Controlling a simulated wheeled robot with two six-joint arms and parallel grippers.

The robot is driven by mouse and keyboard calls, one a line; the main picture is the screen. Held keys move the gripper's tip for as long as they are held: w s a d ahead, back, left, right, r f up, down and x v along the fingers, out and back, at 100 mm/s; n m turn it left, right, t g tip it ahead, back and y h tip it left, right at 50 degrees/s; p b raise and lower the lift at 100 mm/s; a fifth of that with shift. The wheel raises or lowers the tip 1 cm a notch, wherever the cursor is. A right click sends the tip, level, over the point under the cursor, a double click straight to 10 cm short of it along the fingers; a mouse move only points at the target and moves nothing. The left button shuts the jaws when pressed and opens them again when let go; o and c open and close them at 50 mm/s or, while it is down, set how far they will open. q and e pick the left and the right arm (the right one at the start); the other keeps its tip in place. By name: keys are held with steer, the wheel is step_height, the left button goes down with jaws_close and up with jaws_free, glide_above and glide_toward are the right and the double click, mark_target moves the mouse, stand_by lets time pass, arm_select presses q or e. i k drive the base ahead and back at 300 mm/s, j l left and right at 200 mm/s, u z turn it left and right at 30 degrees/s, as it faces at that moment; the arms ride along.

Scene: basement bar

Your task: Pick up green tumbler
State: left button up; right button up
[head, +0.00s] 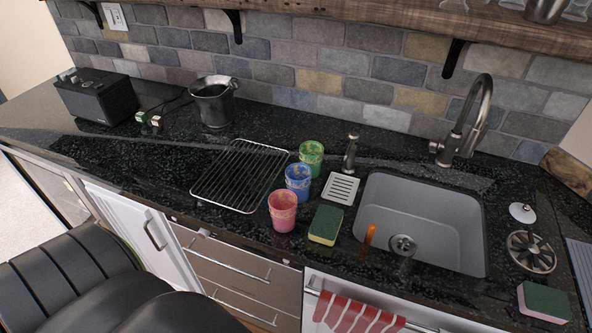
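The green tumbler (311,157) stands upright on the dark stone counter (130,185). It is the farthest back of three tumblers in a slanting row. The blue tumbler (298,181) stands just in front of it and a little to the left, and hides a small part of its lower side. The pink tumbler (282,211) stands nearest the front edge. The green tumbler is right of the wire rack and left of the soap dispenser. Neither of my grippers shows in the head view.
A wire rack (240,176) lies left of the tumblers. A soap dispenser (350,153), a white slotted dish (341,188) and a sponge (325,225) are to the right, beside the sink (455,245). A metal bucket (213,102) and black speaker (97,96) stand at back left.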

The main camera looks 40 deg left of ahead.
mark_target(311, 153)
steer(key=k+u, duration=0.15)
steer(key=u, duration=1.1)
